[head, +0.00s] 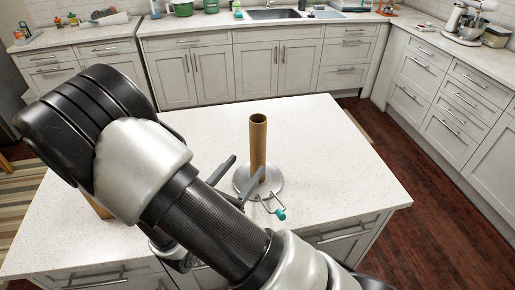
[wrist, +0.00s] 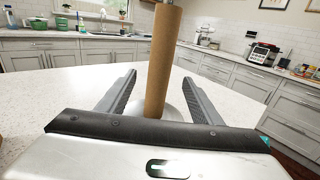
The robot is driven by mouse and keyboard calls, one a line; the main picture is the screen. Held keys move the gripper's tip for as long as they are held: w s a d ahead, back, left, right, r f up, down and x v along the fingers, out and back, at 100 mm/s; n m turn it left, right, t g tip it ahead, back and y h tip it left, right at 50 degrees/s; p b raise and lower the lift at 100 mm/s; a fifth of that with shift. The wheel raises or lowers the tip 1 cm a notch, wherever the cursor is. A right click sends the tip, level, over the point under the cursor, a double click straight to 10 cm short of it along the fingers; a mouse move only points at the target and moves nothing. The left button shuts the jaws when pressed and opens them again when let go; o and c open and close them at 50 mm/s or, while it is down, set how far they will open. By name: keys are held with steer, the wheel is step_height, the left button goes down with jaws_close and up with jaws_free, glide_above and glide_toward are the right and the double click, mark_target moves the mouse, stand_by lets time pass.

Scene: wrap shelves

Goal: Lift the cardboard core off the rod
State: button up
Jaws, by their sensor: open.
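The brown cardboard core (head: 258,140) stands upright on a round metal base (head: 274,189) on the white island. A bent wire arm with a teal tip (head: 280,214) sticks out at the front of the base. My gripper (head: 247,163) is open and low, at the core's near side. In the wrist view the core (wrist: 162,60) rises between the two spread fingers (wrist: 159,77), with a gap on each side. The base (wrist: 174,112) shows partly behind my gripper.
The island top (head: 330,150) is clear to the right and behind the core. A brown object (head: 98,208) is mostly hidden behind my arm at the left. Counters with a sink (head: 274,14) and a stand mixer (head: 468,22) lie beyond the floor.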

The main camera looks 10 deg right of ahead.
mark_target(264, 144)
steer(key=x, duration=0.6)
steer(key=p+x, duration=0.1)
steer(key=x, duration=0.5)
steer(key=shift+f, duration=0.2)
steer(key=c, duration=0.9)
